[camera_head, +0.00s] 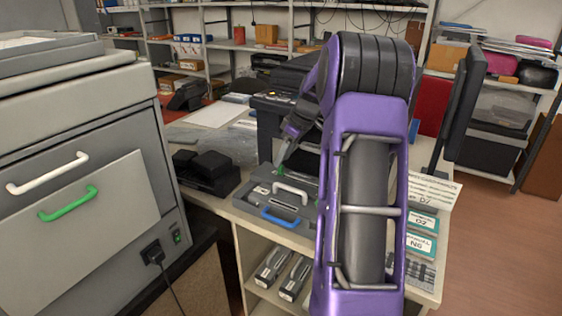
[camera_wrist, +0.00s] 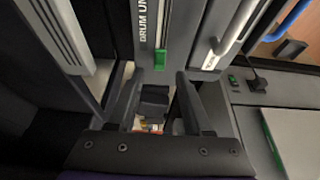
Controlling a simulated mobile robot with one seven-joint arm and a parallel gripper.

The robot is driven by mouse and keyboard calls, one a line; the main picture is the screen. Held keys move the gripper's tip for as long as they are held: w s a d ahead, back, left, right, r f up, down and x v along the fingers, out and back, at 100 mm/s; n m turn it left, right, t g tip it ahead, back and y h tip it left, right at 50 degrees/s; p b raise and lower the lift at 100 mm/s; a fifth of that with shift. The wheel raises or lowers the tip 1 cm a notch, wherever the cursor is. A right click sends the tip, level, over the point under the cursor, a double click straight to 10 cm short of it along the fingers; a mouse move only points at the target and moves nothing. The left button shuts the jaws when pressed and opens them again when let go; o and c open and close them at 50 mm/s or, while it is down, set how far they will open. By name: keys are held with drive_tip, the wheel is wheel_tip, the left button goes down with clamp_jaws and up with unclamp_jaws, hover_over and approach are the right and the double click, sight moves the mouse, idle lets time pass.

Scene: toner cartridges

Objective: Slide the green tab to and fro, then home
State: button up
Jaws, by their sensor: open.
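The green tab (camera_wrist: 160,59) is a small block on the grey drum unit (camera_wrist: 171,18), next to the "DRUM UNIT" lettering in the wrist view. My gripper (camera_wrist: 157,80) is open, with one dark finger on each side below the tab in the picture. Nothing is held between the fingers, and I cannot tell whether either touches the tab. In the head view the tab (camera_head: 281,169) is a small green spot just under my gripper (camera_head: 282,156). The drum unit (camera_head: 258,200) lies on the bench, and my arm hides part of it.
A white handle (camera_head: 291,193) and a blue handle (camera_head: 281,218) stand up at the unit's front. A black device (camera_head: 205,172) sits to the left. A large grey machine (camera_head: 75,150) fills the far left. Labelled cards (camera_head: 422,222) lie to the right.

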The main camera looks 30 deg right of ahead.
drive_tip(key=p+v, duration=0.1)
drive_tip(key=v, duration=1.3)
drive_tip(key=shift+r+p, duration=0.35)
drive_tip(key=shift+s, duration=0.1)
drive_tip(key=p, duration=0.4)
approach(281, 170)
drive_tip(key=x, duration=0.4)
drive_tip(key=w+x, duration=0.1)
drive_tip(key=x, duration=0.3)
drive_tip(key=shift+d+r, duration=0.1)
drive_tip(key=shift+d, duration=0.05)
drive_tip(key=shift+c, duration=0.2)
clamp_jaws()
